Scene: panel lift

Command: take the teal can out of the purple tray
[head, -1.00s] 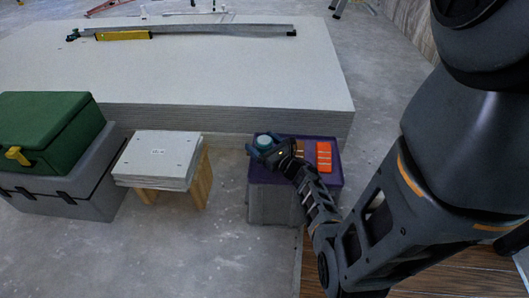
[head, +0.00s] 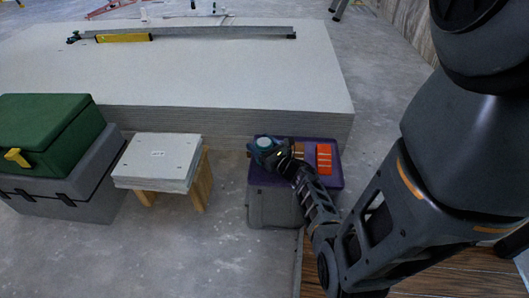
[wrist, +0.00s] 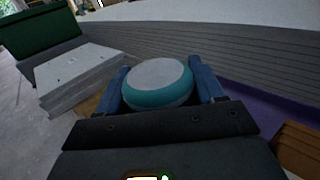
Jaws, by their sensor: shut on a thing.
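The teal can (wrist: 158,84), with a pale grey top, sits between the two blue fingers of my gripper (wrist: 165,88) in the wrist view. The fingers are shut on its sides. In the head view the can (head: 264,143) shows at the left part of the purple tray (head: 318,183), partly hidden by my gripper (head: 262,150). I cannot tell whether the can still touches the tray. The tray lies on top of a grey box (head: 268,207).
Orange-red blocks (head: 324,158) lie in the tray's right part. A stack of pale boards (head: 200,75) stands just behind. A small stool with white panels (head: 158,160) is at left, beside a green case (head: 50,130). Bare floor lies in front.

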